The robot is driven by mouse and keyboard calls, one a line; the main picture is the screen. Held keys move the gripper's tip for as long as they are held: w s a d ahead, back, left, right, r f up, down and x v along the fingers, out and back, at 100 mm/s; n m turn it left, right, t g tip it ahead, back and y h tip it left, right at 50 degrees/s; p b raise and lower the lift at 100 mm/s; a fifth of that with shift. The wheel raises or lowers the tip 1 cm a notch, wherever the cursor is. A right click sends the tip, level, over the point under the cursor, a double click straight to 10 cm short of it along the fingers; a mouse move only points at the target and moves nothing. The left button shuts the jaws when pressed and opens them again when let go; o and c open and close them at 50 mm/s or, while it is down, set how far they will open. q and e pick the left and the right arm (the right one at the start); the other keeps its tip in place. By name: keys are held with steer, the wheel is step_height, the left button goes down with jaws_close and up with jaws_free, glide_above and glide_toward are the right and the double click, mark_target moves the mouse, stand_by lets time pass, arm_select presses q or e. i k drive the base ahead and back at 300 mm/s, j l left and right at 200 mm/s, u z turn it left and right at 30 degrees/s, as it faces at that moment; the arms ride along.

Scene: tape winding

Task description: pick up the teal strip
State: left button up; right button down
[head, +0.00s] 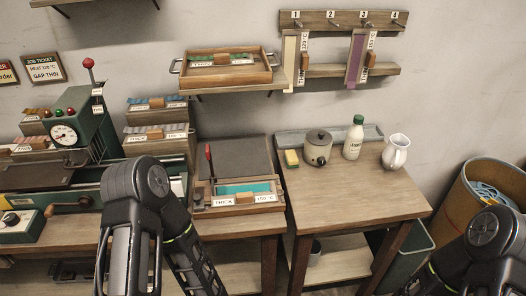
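The teal strip (234,188) lies flat in a shallow wooden tray (207,211) on the middle table. The tray's front carries labels reading THICK and 150 °C, with a small wooden block (244,198) between them. The block stands in front of the strip's lower edge. My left arm comes in at the lower left, close to the tray's left side, and my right arm shows at the lower right corner. Neither gripper's fingertips show in the head view.
A green machine (84,128) with a gauge stands at left. A dark lever with a red tip (209,155) rises beside the tray. The right table (340,200) holds a pot (318,148), a bottle (353,140) and a white jug (395,152); its front is clear. A shelf tray (228,78) hangs above.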

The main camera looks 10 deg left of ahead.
mark_target(237, 195)
steer(key=l+u, duration=0.2)
steer(key=l, duration=0.55)
steer(key=l+u, duration=0.2)
steer(key=l, duration=0.55)
steer(key=k+l+u, duration=0.2)
steer(key=l, duration=0.55)
steer(key=i, duration=0.1)
